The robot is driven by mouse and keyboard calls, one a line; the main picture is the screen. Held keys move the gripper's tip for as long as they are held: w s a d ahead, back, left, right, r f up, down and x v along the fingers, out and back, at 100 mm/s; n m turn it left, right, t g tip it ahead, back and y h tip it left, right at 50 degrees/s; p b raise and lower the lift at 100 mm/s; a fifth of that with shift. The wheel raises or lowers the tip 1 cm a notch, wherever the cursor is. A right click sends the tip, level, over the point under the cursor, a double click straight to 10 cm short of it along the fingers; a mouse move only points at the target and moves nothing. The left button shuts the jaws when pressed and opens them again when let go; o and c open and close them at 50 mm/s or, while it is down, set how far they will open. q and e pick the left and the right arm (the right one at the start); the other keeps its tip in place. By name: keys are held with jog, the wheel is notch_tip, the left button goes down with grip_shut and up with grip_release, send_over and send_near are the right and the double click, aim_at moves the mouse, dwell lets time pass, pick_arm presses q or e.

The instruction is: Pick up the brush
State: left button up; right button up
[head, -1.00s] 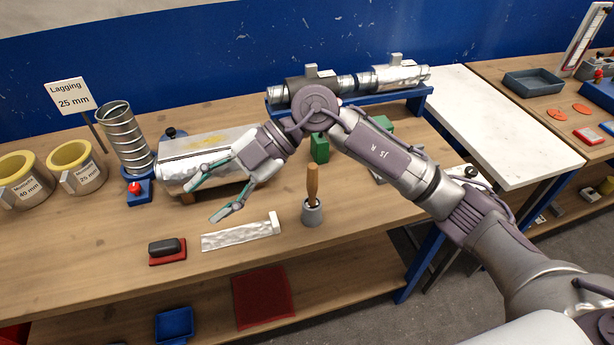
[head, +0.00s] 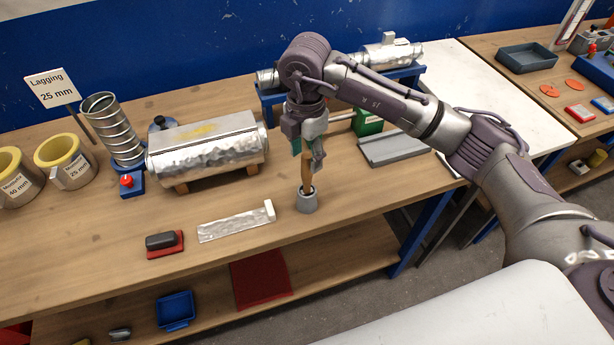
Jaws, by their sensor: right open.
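The brush stands upright in a small grey pot (head: 307,201) near the front edge of the bench. Only its wooden handle (head: 306,172) shows; its lower end is hidden inside the pot. My right gripper (head: 308,163) points down over the pot, with its fingers at the upper part of the handle. The fingers are open and appear to be on either side of the handle; whether they touch it I cannot tell. My left gripper is not in view.
A foil strip (head: 235,222) and a dark block on a red base (head: 164,243) lie left of the pot. A foil-clad duct (head: 205,147) stands behind them. A grey channel tray (head: 392,148) and a green box (head: 366,123) are behind right.

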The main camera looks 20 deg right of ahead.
aim_at(307, 169)
jog(key=shift+f+p, duration=0.25)
jog(key=shift+p, duration=0.05)
notch_tip(307, 169, down, 4)
jog(key=shift+d+r+p, duration=0.15)
jog(key=shift+r+p, duration=0.05)
jog(key=shift+p, duration=0.9)
jog(key=shift+w+f, duration=0.1)
jog(key=shift+f, duration=0.5)
grip_shut()
